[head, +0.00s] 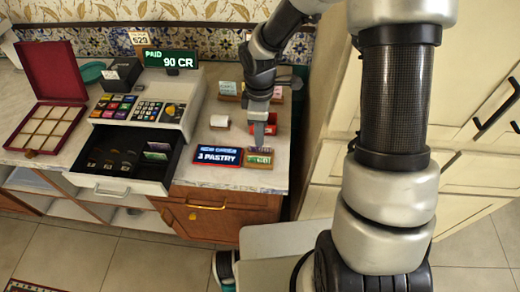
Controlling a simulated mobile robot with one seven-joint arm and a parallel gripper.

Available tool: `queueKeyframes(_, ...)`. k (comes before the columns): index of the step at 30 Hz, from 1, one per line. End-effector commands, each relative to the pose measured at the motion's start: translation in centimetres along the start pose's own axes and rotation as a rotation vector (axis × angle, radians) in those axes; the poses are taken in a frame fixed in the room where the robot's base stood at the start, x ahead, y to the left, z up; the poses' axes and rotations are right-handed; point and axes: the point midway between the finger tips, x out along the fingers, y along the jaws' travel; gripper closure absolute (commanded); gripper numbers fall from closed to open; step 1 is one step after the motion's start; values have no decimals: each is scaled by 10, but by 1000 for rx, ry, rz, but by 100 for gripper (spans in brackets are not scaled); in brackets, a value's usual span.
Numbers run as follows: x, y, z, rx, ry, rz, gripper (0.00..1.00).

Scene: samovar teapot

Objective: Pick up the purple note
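The cash register's open drawer (122,176) holds small flat notes in its right-hand part. A purple-looking note (156,155) lies there, with green next to it; at this size I cannot separate the notes cleanly. Coins show in the compartments to the left. My gripper (259,144) points down over the right part of the counter, above a small wooden tray (259,164) with green in it. It is well to the right of the drawer and apart from the purple note. The fingertips are too small to tell whether they are open or shut.
A dark sign reading "3 PASTRY" (217,156) lies left of my gripper. A red holder (271,126), a white roll (219,121) and an open red box (54,90) stand on the counter.

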Motion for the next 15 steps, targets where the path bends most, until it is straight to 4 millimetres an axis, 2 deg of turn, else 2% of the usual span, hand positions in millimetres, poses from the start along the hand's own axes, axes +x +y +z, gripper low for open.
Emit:
queueKeyframes(7,18,1,0,0,-1,-2,75)
queueKeyframes(15,56,7,-1,0,-1,-2,75)
